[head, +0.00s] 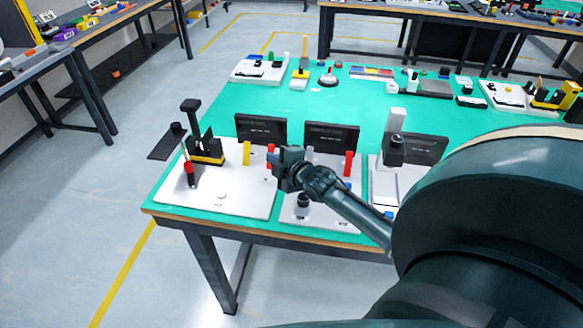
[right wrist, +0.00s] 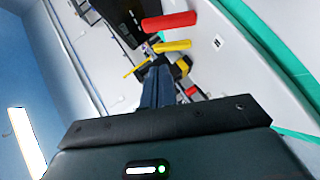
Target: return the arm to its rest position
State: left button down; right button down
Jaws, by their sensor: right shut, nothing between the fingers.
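My right arm (head: 345,210) reaches in from the right of the head view, over the front of the green table (head: 240,105). My right gripper (head: 283,165) is shut and empty, in front of the black panels at the left and middle white boards. In the right wrist view its closed dark fingers (right wrist: 158,88) point toward a red bar (right wrist: 169,21) and a yellow bar (right wrist: 172,46), with nothing between them. Whether the gripper touches the red part beside it cannot be told. My left gripper is not in view.
The left white board (head: 235,203) carries a yellow post (head: 247,153) and a black-yellow device (head: 206,150). Black panels (head: 262,128) stand behind the boards. Several small devices line the table's far edge. The green middle of the table is largely clear.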

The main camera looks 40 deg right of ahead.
jog(key=v, duration=0.8)
jog(key=shift+d, duration=0.35)
jog(key=s+a+f+m, duration=0.1)
jog(key=s+a+f, duration=0.1)
jog(key=a, duration=0.1)
jog(key=s+a+f+m+g+y, duration=0.1)
jog(key=s+a+f, duration=0.1)
jog(key=f, duration=0.1)
jog(key=s+a+f+m, duration=0.2)
jog(key=s+a, duration=0.1)
jog(key=shift+a+f+g+y, duration=0.3)
jog(key=shift+a+f+g, duration=0.05)
jog(key=shift+f+g, duration=0.05)
jog(key=s+a+f+m+g+y, duration=0.1)
jog(key=s+a+f+m, duration=0.1)
jog(key=s+a, duration=0.3)
jog(key=s+a+f+m+g+y, duration=0.1)
jog(key=s+a+f+m, duration=0.2)
jog(key=s+a+m, duration=0.2)
jog(key=a, duration=0.2)
jog(key=shift+s+a, duration=0.3)
jog(key=shift+s, duration=0.05)
